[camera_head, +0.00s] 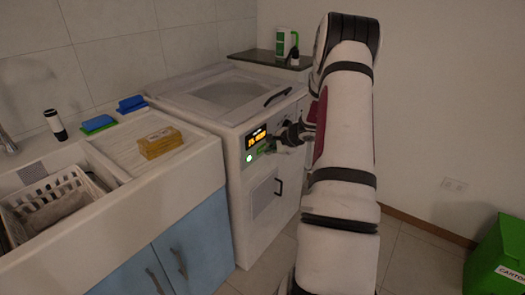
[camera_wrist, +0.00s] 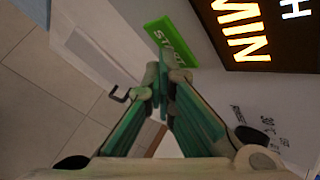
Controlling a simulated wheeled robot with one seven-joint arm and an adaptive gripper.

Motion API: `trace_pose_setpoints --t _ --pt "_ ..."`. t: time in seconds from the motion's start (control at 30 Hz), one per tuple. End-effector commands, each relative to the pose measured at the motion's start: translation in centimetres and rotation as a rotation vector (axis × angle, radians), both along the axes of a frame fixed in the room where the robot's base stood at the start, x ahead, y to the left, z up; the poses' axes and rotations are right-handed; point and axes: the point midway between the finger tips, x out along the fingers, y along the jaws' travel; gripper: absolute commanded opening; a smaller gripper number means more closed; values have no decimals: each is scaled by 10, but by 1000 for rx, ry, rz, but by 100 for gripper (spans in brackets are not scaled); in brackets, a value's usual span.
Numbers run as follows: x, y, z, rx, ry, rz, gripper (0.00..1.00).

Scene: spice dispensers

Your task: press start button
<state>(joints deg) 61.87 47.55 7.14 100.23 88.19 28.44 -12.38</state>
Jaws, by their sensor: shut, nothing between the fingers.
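The start button is a green raised piece lettered START (camera_wrist: 168,40) on the white front panel of the washing machine (camera_head: 236,190). In the head view a small glowing green spot (camera_head: 248,157) shows below the lit orange display (camera_head: 256,137). My gripper (camera_wrist: 163,78) is shut and empty, its fingertips together. In the wrist view the tips overlap the lower end of the green button; I cannot tell whether they touch it. In the head view my gripper (camera_head: 272,146) is at the machine's front, just right of the display, partly hidden by my arm.
The display (camera_wrist: 265,35) and a dark knob (camera_wrist: 252,136) are near my gripper. A dark door handle (camera_head: 278,187) sticks out below. A sink counter (camera_head: 110,205) with a yellow box (camera_head: 160,142) is at left. A green bin (camera_head: 497,255) stands at right.

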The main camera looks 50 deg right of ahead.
Motion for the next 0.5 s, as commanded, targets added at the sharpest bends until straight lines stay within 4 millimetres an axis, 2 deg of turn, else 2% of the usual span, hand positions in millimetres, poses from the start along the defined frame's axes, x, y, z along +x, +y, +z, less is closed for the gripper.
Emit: trace_pose_setpoints --t 0.2,0.5 --pt "-1 0 0 0 -2 2 0" --pt "-15 -1 0 0 -1 0 0"
